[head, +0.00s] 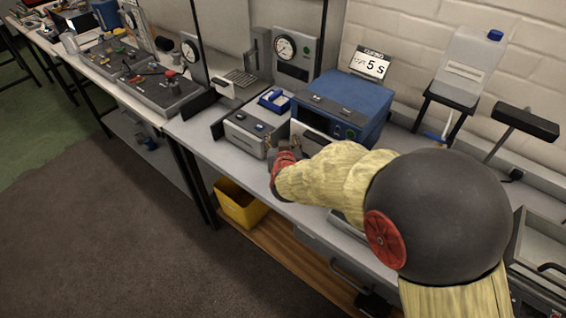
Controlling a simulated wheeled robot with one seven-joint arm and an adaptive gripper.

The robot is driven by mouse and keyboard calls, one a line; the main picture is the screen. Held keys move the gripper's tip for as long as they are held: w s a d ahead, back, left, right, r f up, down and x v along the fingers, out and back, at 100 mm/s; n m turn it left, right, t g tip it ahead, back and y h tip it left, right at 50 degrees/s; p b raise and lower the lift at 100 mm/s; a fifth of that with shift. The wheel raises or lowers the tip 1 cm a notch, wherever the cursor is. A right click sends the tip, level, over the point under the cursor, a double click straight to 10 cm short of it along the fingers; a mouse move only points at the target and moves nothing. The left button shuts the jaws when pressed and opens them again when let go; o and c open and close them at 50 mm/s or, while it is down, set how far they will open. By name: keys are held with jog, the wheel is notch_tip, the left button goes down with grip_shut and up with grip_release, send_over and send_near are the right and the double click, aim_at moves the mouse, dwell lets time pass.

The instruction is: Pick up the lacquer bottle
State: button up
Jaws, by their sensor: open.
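My gripper (284,149) is at the bench's front edge, in front of the blue box-shaped machine and beside the small grey box. Its jaws are open, and they are small and partly hidden by my padded arm. I cannot pick out a lacquer bottle with certainty. A white jug-like container with a blue cap (469,62) stands on a black stand at the upper right, well away from my gripper; I cannot tell if it is the lacquer bottle. Whatever is right at my jaws is too small to tell.
The blue machine (342,97) stands behind my gripper, with a sign reading 5 s above it. The grey box (249,136) is to the left. A yellow bin (238,204) sits on the lower wooden shelf. A gauge panel (293,52) stands at the wall. The floor at left is clear.

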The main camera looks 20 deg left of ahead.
jog(key=shift+w, duration=0.1)
jog(key=shift+c, duration=1.3)
jog(key=c, duration=1.1)
grip_shut()
